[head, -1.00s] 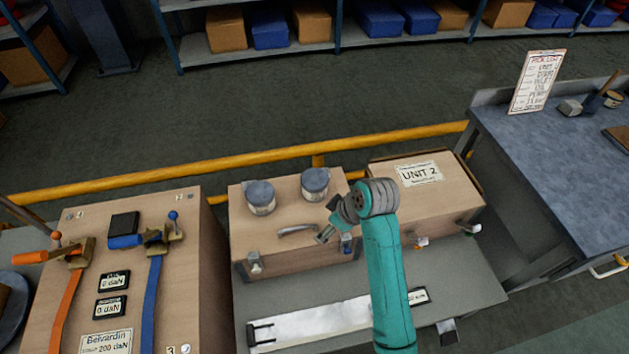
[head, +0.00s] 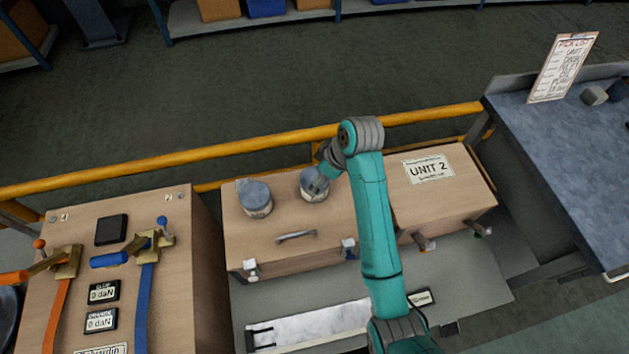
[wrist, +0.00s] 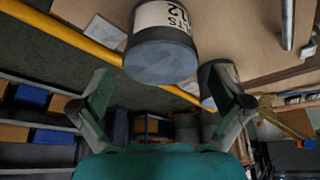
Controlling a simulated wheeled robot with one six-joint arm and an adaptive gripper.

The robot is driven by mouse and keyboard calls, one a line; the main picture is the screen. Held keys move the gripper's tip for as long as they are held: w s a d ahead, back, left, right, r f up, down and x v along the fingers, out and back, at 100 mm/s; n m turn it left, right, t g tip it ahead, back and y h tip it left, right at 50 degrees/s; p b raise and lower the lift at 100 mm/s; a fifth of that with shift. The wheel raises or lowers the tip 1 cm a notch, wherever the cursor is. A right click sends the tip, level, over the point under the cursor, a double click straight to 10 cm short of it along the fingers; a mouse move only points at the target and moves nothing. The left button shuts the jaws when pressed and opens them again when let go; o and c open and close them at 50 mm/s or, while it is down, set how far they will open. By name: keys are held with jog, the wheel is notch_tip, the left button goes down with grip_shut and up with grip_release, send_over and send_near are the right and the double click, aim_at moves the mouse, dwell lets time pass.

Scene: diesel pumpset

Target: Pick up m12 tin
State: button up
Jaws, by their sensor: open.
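The M12 tin (head: 314,185) is a grey-lidded tin with a pale label, the right one of two on a wooden box. In the wrist view the tin (wrist: 160,45) fills the upper middle, its label partly showing "12". My gripper (head: 323,180) is beside the tin in the head view and covers part of it. In the wrist view my gripper (wrist: 160,88) has its fingers spread wide, with the tin ahead between their lines and nothing held. I cannot tell whether a finger touches it.
A similar second tin (head: 255,198) stands to the left on the same wooden box (head: 265,235); it shows behind a finger in the wrist view (wrist: 206,82). The box has a handle (head: 296,236). A UNIT 2 box (head: 445,195) stands right. A yellow rail (head: 230,149) runs behind.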

jog(key=shift+x, duration=3.5)
jog(key=shift+s, duration=0.1)
jog(key=shift+d, duration=0.1)
jog(key=c, duration=1.6)
